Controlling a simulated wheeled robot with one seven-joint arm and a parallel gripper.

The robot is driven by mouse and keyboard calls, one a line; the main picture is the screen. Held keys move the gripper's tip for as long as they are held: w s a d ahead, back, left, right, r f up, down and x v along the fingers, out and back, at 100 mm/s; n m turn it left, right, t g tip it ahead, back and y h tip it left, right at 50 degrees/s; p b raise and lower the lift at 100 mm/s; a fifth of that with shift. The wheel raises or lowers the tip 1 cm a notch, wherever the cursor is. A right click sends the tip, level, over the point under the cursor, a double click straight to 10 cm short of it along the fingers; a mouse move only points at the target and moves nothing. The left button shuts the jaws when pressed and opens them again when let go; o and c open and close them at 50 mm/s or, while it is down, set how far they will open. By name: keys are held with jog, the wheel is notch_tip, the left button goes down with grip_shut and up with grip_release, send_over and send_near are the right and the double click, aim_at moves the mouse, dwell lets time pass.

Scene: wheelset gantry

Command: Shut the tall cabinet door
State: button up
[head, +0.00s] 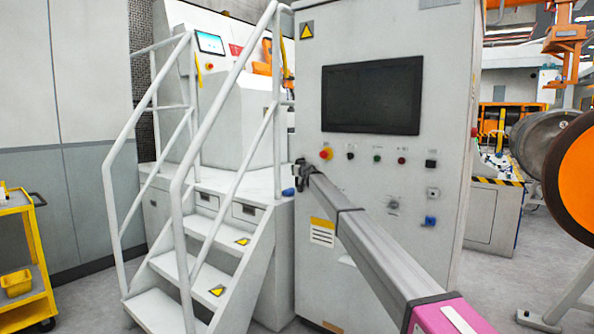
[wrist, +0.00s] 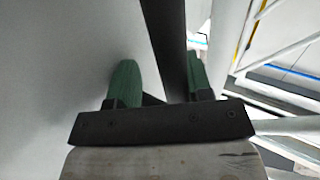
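The tall cabinet door (head: 345,35) is a light grey panel with a black screen and a row of buttons. It stands in the middle of the head view; how far it is open I cannot tell. My gripper (head: 303,174) is at the panel's left edge, below the screen, and looks small there. In the wrist view my gripper (wrist: 162,78) has its two green fingers apart. A long dark strip, perhaps the door's edge, runs between them, closer to the right finger. A gap shows beside the left finger. Contact is unclear.
White stairs with handrails (head: 190,150) stand just left of the cabinet. A yellow cart (head: 35,235) is at the far left. A wheelset with an orange disc (head: 580,178) is at the right. Grey floor (head: 490,290) is free at the lower right.

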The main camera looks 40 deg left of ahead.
jog(key=shift+w+d+r+t, duration=0.1)
jog(key=shift+w+d+t, duration=0.1)
jog(key=shift+w, duration=0.25)
jog(key=shift+w+d+t, duration=0.1)
jog(key=shift+w+d, duration=0.05)
jog(key=shift+w, duration=0.25)
jog(key=s+v, duration=0.1)
jog(key=v, duration=1)
jog(key=shift+a, duration=0.3)
jog(key=shift+s+a+r, duration=0.1)
jog(key=shift+s, duration=0.1)
